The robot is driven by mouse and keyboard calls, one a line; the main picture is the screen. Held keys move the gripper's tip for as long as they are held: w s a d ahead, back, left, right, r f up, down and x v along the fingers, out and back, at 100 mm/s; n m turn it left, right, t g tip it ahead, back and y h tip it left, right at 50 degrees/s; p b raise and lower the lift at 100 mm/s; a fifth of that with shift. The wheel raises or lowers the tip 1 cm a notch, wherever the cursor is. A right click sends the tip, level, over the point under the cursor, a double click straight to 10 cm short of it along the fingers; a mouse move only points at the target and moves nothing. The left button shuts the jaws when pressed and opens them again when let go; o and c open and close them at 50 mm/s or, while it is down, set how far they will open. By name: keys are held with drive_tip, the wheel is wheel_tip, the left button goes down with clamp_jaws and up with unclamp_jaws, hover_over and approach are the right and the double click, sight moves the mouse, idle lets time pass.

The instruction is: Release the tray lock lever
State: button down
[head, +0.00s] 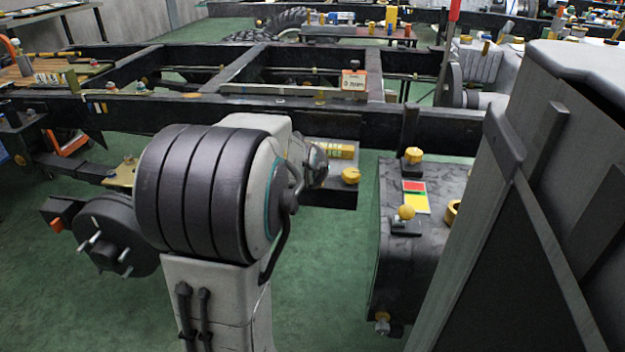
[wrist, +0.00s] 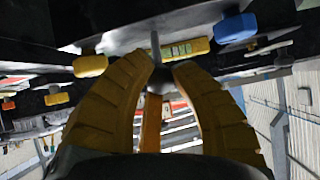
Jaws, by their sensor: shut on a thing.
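The lever's gripped end is partly hidden by the fingers. A yellow labelled block (wrist: 186,49) sits just behind it, under a grey surface.
A dark chassis rail (head: 340,112) runs across behind my arm. A dark box (head: 400,270) with yellow knobs stands to the right. In the wrist view, a blue block (wrist: 236,28) and a yellow block (wrist: 90,66) flank the fingers. Green floor (head: 320,290) is open between arm and box.

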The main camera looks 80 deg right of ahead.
drive_tip(key=shift+w+a+f, duration=0.1)
drive_tip(key=shift+w+f, duration=0.05)
drive_tip(key=shift+f, duration=0.05)
idle(0.4)
drive_tip(key=c, duration=1.3)
unclamp_jaws()
drive_tip(key=shift+c, duration=0.2)
drive_tip(key=o, duration=0.3)
drive_tip(key=shift+r, duration=0.1)
drive_tip(key=shift+r, duration=0.1)
drive_tip(key=v, duration=1.2)
